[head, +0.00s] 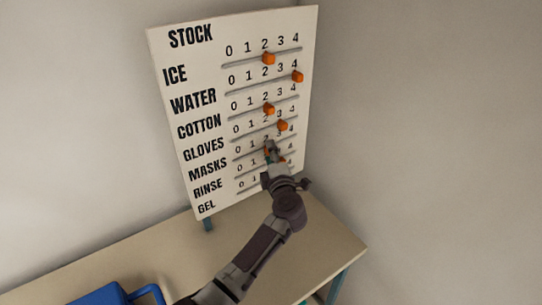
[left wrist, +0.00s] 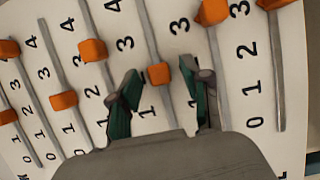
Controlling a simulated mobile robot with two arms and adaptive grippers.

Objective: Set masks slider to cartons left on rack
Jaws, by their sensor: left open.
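A white STOCK board (head: 182,75) stands on the table in the head view, with labelled rows of orange sliders. The MASKS row (head: 207,169) is partly covered by my left gripper (head: 271,153). In the left wrist view, an orange slider (left wrist: 158,73) sits near 2 on its track, between the fingers of my left gripper (left wrist: 167,82). It looks like the masks slider. The fingers are open, one on each side, with gaps to the knob. My right gripper is not in view. No rack or cartons show.
Neighbouring sliders flank the fingers: one knob (left wrist: 92,50) to the left and another (left wrist: 213,12) to the upper right. The beige table (head: 325,243) is bare right of my arm. A blue item with a handle (head: 103,292) is at bottom left. A wall stands behind.

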